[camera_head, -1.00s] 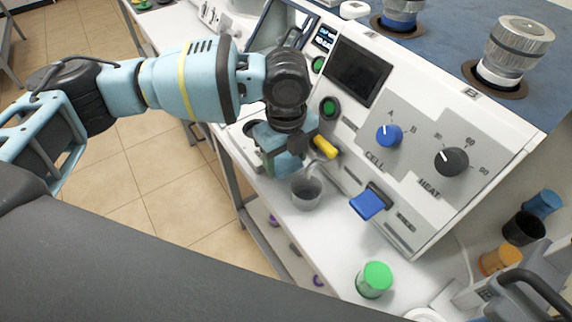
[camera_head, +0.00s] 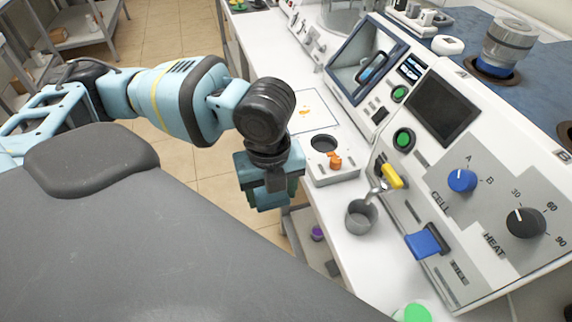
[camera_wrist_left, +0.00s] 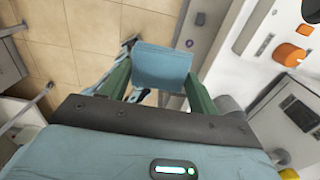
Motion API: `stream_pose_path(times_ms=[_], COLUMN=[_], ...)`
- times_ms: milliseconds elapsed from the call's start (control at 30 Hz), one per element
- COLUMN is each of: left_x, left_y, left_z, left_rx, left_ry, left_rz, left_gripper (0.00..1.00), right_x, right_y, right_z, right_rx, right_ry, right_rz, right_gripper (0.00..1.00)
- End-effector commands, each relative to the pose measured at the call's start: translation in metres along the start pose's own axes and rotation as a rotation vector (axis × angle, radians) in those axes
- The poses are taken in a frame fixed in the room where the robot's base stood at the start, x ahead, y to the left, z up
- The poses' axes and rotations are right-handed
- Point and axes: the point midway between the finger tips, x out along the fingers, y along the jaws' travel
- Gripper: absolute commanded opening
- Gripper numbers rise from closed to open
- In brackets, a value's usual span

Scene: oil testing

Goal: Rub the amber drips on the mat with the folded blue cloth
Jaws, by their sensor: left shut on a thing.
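The folded blue cloth (camera_wrist_left: 162,66) is pinched between the two green fingers of my left gripper in the left wrist view. In the head view my left gripper (camera_head: 270,196) points down just off the bench's front edge, with the floor below. There the cloth is hard to tell from the fingers. The white mat (camera_head: 318,120) lies flat on the bench beyond the gripper, with small amber drips (camera_head: 304,112) near its middle. Cloth and mat are apart. My right gripper is not in view.
A white block with a dark round hole and orange knob (camera_head: 335,161) stands between gripper and metal cup (camera_head: 361,217). A yellow-handled tap (camera_head: 391,176) hangs above the cup. The console (camera_head: 445,190) bounds the bench's right side. A green lid (camera_head: 412,313) is at the bottom.

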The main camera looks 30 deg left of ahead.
Motion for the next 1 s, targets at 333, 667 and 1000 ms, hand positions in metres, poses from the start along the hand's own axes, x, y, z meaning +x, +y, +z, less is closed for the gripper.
stream_pose_path(times_ms=[333, 667, 1000], left_x=[0.0, 0.0, 0.001], left_y=[0.002, 0.0, -0.012], left_z=[0.0, 0.001, 0.004], left_rx=[0.0, -0.081, -0.676], left_ry=[0.0, 0.0, -0.002], left_rz=[0.0, -0.001, -0.003], left_gripper=[0.57, 0.42, 0.42], right_x=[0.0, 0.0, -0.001], right_y=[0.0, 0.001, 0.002], right_z=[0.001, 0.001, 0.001], right_rx=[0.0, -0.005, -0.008], right_ry=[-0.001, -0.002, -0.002], right_rz=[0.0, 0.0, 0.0], right_gripper=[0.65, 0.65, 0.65])
